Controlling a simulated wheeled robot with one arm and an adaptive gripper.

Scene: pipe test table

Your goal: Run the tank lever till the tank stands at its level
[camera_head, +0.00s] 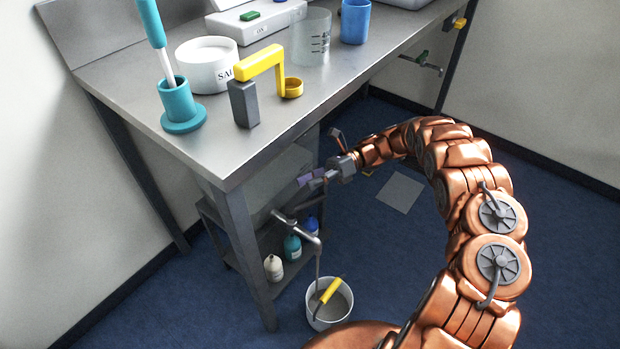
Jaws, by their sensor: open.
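A grey tank-like box (282,178) shows under the table's front edge, partly hidden by the tabletop and a leg. A grey tap or spout (297,226) sticks out below it, with a thin grey strand hanging down toward a white bucket (345,318) on the floor. I cannot tell whether the strand is water. No lever on the tank can be made out for certain, and its level cannot be read. My gripper (322,160) is open and empty beside the table's front edge, near the tank; I cannot tell whether it touches anything.
A yellow-handled tool (331,290) rests in the bucket. Bottles (292,247) stand on a low shelf. On the table (190,147) are a yellow bracket (262,62), teal holder (183,105), white pot (207,66), clear beaker (312,38) and blue cup (355,22).

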